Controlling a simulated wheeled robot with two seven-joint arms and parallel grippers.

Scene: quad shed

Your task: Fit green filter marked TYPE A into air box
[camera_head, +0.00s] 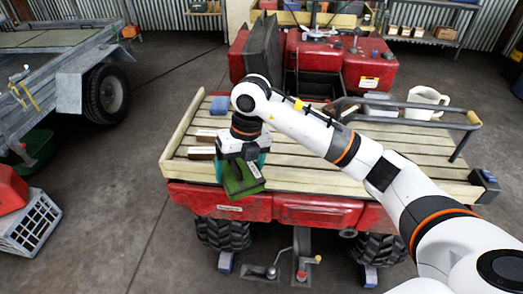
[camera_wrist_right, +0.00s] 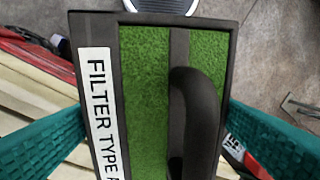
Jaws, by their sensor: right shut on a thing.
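The green filter (camera_head: 242,181) hangs from my right gripper (camera_head: 243,163) over the front left edge of the quad's slatted rack. In the right wrist view the filter (camera_wrist_right: 146,100) shows green foam, a dark frame, a black handle and a white label reading FILTER TYPE A, cut off at the bottom. My right gripper's teal fingers (camera_wrist_right: 155,120) are shut on it, one on each side. A dark open compartment (camera_head: 320,84), perhaps the air box, lies in the red body behind the rack. My left gripper is out of view.
A raised black seat (camera_head: 263,47) stands left of the compartment. The rack's middle slats are bare.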

